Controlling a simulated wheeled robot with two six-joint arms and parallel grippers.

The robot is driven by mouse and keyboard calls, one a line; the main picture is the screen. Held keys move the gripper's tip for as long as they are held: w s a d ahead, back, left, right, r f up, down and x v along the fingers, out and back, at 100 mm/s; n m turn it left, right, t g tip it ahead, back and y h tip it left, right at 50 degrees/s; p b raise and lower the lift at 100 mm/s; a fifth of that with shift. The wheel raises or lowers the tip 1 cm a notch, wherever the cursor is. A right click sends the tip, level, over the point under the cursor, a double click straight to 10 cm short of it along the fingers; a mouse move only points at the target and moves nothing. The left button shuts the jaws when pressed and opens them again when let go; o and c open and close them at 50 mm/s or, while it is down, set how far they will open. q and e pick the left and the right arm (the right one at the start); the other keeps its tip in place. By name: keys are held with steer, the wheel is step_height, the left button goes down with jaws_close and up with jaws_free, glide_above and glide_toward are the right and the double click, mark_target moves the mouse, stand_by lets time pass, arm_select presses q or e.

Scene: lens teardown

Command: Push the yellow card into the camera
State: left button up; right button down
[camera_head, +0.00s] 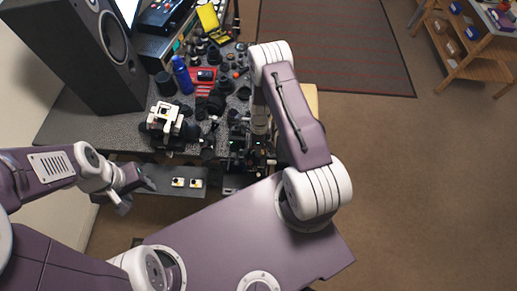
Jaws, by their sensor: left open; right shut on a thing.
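My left gripper (128,191) is open and empty, beside the near left edge of the table and left of a low grey shelf. My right arm reaches over the table and bends down. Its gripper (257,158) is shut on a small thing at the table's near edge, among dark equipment. I cannot make out the held thing. A dark device with a small green light (236,146) is just left of the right gripper; I cannot tell whether it is the camera. I cannot make out the yellow card at this size.
The grey table (75,125) is crowded with dark lens parts, a blue bottle (182,75), a black-and-white device (166,120) and a yellow case (208,18). A tall black speaker (88,50) stands at left. Two small yellow-white items (187,183) lie on the low shelf.

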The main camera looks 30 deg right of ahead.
steer(key=shift+r+p, duration=1.05)
steer(key=shift+r, duration=0.45)
